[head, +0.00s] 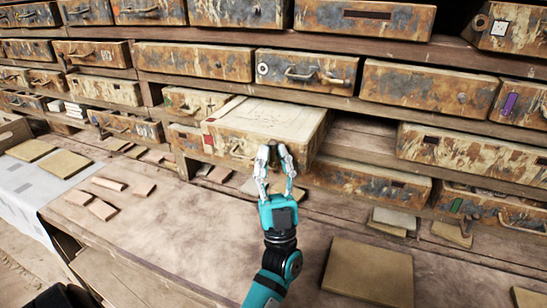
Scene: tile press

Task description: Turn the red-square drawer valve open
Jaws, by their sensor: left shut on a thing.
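The drawer with a small red square (208,140) sticks out of the rack at the centre, its pale top (265,115) showing. Its front is rusty, with a dark curved handle (237,148) low on it. My left gripper (275,151) is at the right part of this front, its two fingers closed in on the handle's right end. The fingers hide the spot they hold. I see no separate valve wheel or lever on this front. My right gripper is not in view.
Rusty drawers in rows fill the rack, one with a purple mark (509,105) and one with a green mark (456,205). Loose tiles (103,209) lie on the worn bench at left. A large tan slab (368,272) lies right of my arm. An empty slot (365,138) is right of the drawer.

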